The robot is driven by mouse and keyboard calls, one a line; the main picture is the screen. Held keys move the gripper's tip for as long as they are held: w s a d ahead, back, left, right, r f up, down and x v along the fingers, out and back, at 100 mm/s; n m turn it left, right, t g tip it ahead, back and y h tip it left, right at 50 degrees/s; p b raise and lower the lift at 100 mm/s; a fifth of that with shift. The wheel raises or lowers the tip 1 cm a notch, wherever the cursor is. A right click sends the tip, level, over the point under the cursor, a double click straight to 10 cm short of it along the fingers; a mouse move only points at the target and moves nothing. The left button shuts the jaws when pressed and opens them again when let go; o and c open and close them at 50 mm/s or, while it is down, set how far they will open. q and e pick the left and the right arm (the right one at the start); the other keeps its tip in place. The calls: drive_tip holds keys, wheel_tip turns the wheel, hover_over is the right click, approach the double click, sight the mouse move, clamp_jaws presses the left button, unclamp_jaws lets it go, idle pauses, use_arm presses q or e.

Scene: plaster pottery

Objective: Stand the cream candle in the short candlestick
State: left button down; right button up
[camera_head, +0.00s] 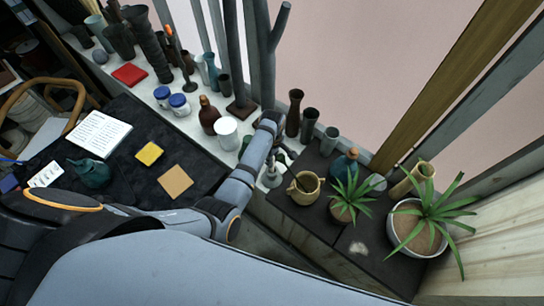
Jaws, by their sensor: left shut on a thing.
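My left gripper (272,163) hangs from the end of my pale blue arm, between the white sill and the dark cabinet top. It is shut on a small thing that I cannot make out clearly. A pale, shiny form shows just below it; I cannot tell its parts apart. I cannot pick out the cream candle with certainty. I cannot tell which thing is the short candlestick. My right gripper is not in view.
A white cylinder (227,133), a brown bottle (208,115) and blue-lidded jars (180,104) crowd the sill left of my gripper. A tan mug (303,188), a teal bottle (345,165) and potted plants (417,231) stand right. Dark vases (294,113) stand behind.

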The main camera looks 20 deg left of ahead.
use_arm(q)
drive_tip(key=shift+f+b, duration=1.15)
drive_tip(key=shift+f, duration=1.1)
drive_tip(key=c, duration=1.2)
unclamp_jaws()
drive_tip(key=shift+o, duration=0.2)
drive_tip(key=shift+r, duration=0.1)
wheel_tip(320, 180, up, 7)
drive_tip(key=shift+r, duration=0.2)
drive_tip(key=shift+f, duration=0.1)
